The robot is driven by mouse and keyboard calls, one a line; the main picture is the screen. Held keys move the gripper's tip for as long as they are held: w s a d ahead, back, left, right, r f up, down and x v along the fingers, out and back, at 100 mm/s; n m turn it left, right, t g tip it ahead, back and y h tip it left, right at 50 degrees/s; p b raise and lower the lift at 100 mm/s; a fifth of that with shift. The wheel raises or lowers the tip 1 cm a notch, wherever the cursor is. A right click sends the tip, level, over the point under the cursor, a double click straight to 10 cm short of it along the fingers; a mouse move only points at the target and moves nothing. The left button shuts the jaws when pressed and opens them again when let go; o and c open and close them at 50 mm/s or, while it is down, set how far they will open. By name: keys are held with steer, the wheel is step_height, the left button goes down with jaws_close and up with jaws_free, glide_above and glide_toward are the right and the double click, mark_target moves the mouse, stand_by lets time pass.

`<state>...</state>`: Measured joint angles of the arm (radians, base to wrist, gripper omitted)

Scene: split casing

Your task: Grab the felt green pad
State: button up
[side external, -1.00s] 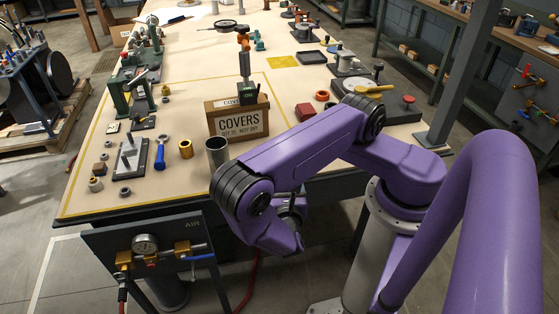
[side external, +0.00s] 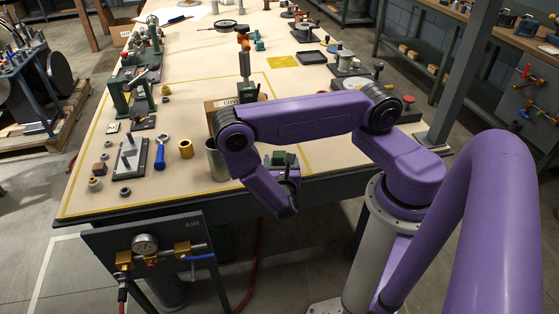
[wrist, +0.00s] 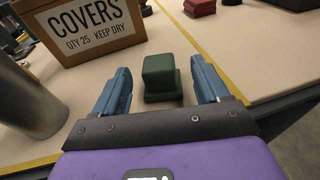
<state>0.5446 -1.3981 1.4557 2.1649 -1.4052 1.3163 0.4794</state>
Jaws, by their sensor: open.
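A small dark green block-like pad (wrist: 160,76) with a wider base stands on the tan tabletop in the wrist view, to the right of the COVERS box. My gripper (wrist: 161,66) is open, with one blue finger on each side of the pad and a gap visible on both sides. The pad's near lower edge is close to the gripper's dark crossbar. In the side external view, a small green patch of the pad (side external: 279,158) shows between the fingers near the table's front edge, partly hidden by my arm.
The cardboard COVERS box (wrist: 92,28) stands just left of the fingers. A grey metal cylinder (wrist: 24,100) stands nearer, at the left. A red part (wrist: 200,7) lies farther back. The yellow line and table edge (wrist: 285,105) run to the right.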

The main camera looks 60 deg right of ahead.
mark_target(280, 159)
steer(key=shift+x, duration=1.95)
steer(key=shift+a, duration=0.1)
steer(key=c, duration=1.1)
steer(key=shift+r, duration=0.1)
